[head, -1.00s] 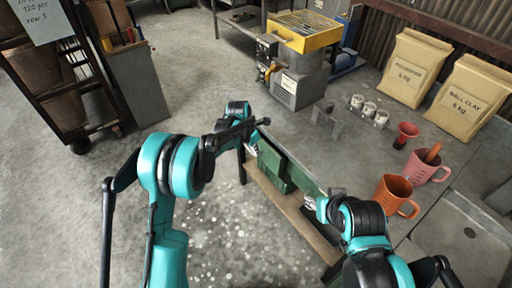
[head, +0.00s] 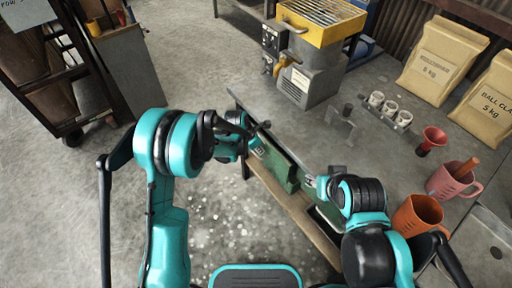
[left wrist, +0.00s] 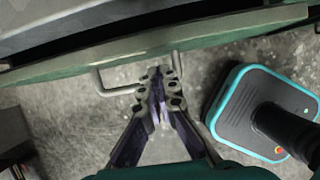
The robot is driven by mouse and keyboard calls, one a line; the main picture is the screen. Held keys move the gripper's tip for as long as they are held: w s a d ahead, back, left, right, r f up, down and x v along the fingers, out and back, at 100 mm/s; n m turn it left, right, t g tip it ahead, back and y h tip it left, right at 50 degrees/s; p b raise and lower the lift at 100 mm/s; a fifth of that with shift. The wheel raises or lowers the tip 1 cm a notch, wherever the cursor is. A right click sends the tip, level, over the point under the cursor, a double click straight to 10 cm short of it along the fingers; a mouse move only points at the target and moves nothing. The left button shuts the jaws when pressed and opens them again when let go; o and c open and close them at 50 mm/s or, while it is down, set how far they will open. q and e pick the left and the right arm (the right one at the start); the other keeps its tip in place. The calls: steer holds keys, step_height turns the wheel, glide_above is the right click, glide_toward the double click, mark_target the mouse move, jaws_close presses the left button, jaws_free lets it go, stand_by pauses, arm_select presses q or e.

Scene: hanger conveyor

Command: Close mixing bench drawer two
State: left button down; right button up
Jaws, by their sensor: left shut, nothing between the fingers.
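The mixing bench (head: 370,140) has green drawer fronts along its near side. One green drawer (head: 278,168) stands out from the bench; its label is too small to read. Another green front lies further right, partly hidden by my right arm. My left gripper (left wrist: 162,78) is shut and empty at the metal loop handle (left wrist: 112,88) on a green drawer front (left wrist: 75,62). Its fingertips overlap the handle in the left wrist view; contact cannot be told. In the head view, my left gripper (head: 254,135) is beside the bench's left end. My right gripper (head: 318,182) is at the front edge, its fingers unclear.
On the bench stand a yellow-topped machine (head: 310,60), small cups (head: 388,105), a red funnel (head: 432,140), a pink mug (head: 452,180), an orange mug (head: 417,215) and clay bags (head: 440,65). A rack (head: 65,85) stands at left. The floor between is clear.

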arm_select(q)
steer(key=x, duration=0.3)
steer(key=shift+d+f+b, duration=0.1)
steer(key=shift+f+b, duration=0.05)
steer(key=shift+b, duration=0.25)
steer(key=w+d, duration=0.1)
steer(key=d, duration=0.1)
steer(key=w+d, duration=0.1)
steer(key=d, duration=0.1)
steer(key=shift+w, duration=0.35)
steer(key=shift+a, duration=0.1)
